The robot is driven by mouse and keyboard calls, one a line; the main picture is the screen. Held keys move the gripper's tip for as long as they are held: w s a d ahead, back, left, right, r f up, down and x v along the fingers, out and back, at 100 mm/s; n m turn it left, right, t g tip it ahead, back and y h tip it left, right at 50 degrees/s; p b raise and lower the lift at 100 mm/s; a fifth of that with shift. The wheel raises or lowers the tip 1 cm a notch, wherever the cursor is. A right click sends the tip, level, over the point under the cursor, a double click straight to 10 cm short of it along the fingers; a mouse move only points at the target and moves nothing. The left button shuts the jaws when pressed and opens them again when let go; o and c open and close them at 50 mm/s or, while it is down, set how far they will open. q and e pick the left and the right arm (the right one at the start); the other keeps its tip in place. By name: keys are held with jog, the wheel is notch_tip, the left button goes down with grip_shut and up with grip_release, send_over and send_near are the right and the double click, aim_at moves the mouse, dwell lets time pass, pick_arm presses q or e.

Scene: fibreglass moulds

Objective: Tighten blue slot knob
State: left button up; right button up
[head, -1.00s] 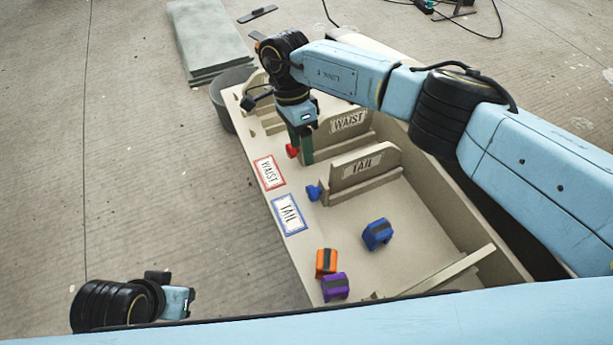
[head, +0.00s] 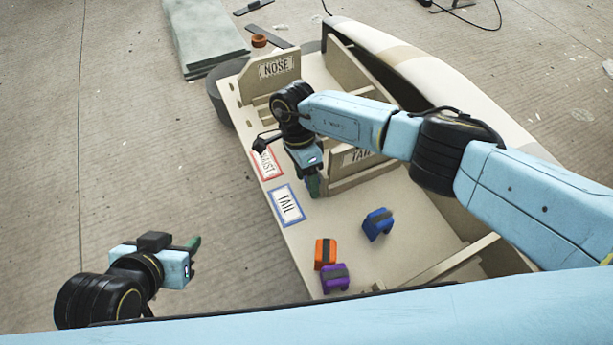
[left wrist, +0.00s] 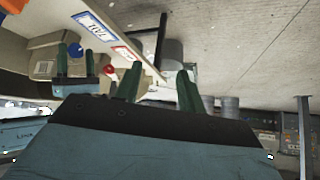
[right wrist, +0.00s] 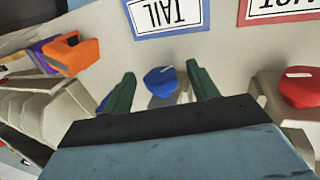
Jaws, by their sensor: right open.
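The blue slot knob (right wrist: 160,80) has a white line on top and sits beside the blue-bordered TAIL label (head: 287,205). In the right wrist view it lies between the two green fingers of my right gripper (right wrist: 160,90), which is open around or just above it; contact cannot be told. In the head view my right gripper (head: 314,186) hides most of the knob. The left wrist view also shows the blue knob (left wrist: 75,49) at the right gripper's fingers. My left gripper (head: 194,243) is open and empty, out over the floor; its fingers show apart in its wrist view (left wrist: 160,85).
The red knob (right wrist: 301,88) sits near the red-bordered WAIST label (head: 266,163). Blue (head: 377,223), orange (head: 325,252) and purple (head: 335,277) clamp-like blocks lie in the tray's near part. TAIL and NOSE (head: 278,68) boards stand upright in the tray.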

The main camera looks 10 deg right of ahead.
jog(key=shift+c, duration=0.5)
jog(key=c, duration=0.9)
pick_arm(q)
jog(key=s+a+f+g+y+p, duration=0.1)
jog(key=s+a+f+g+p, duration=0.2)
jog(key=s, duration=0.4)
pick_arm(e)
jog(key=shift+s+r+t+b, duration=0.1)
jog(key=shift+r+t+b, duration=0.1)
jog(key=shift+t+b, duration=0.3)
jog(key=t+y+p, duration=0.1)
jog(key=p, duration=0.1)
jog(key=shift+s+d+t+p, duration=0.15)
jog(key=shift+t+p, duration=0.2)
jog(key=shift+t, duration=0.05)
jog(key=t+p, duration=0.1)
jog(key=t+y+p, duration=0.1)
jog(key=shift+s+f+t, duration=0.1)
jog(key=shift+s+t, duration=0.15)
jog(key=shift+t, duration=0.15)
pick_arm(q)
jog(key=a+f+g, duration=0.1)
jog(key=a+f, duration=0.1)
jog(key=f, duration=0.5)
jog(key=a+f+g+y, duration=0.1)
jog(key=a+f, duration=0.2)
jog(key=f, duration=0.3)
jog(key=shift+f+p, duration=0.4)
pick_arm(e)
jog(key=shift+t, duration=0.5)
